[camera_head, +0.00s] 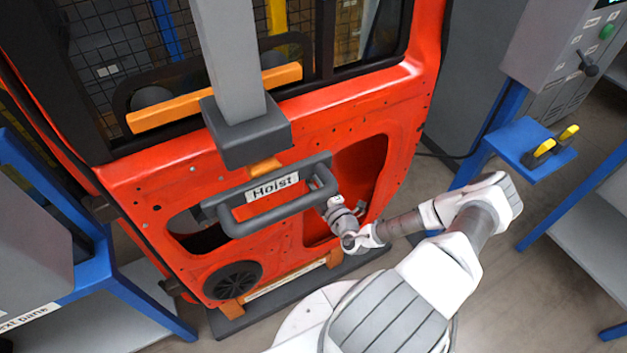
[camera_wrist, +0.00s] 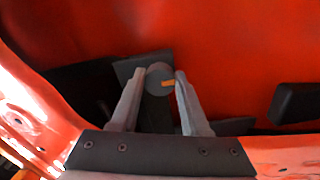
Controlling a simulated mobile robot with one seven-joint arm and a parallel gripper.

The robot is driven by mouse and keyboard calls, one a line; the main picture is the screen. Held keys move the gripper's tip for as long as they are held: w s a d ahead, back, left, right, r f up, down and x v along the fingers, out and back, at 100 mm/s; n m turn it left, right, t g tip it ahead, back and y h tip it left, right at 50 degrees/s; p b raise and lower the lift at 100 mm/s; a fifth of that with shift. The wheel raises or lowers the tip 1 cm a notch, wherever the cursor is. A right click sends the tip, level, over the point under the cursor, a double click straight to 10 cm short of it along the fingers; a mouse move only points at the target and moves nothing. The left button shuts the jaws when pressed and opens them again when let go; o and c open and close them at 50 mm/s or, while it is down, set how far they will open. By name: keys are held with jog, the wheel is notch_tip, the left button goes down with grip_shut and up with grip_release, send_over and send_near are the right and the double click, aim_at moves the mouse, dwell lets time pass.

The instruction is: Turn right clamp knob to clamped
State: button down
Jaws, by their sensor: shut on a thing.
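The clamp knob (camera_wrist: 158,74) is a round grey disc with an orange mark on its right half. In the wrist view it sits between the fingertips of my gripper (camera_wrist: 160,80), which is shut on it. The knob is in front of a dark grey plate (camera_wrist: 126,67). In the head view my gripper (camera_head: 334,203) reaches to the right end of the hoist handle, by the opening in the red door (camera_head: 290,235). The knob cannot be made out there.
The dark hoist frame with its "Hoist" label (camera_head: 272,187) hangs on a grey column (camera_head: 230,60) in front of the door. A dark block (camera_wrist: 295,103) lies right of my fingers. A blue stand with yellow-handled tools (camera_head: 545,148) is at right.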

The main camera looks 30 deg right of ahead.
jog(key=shift+a, duration=0.1)
jog(key=shift+c, duration=1.9)
grip_release()
jog(key=shift+s, duration=0.1)
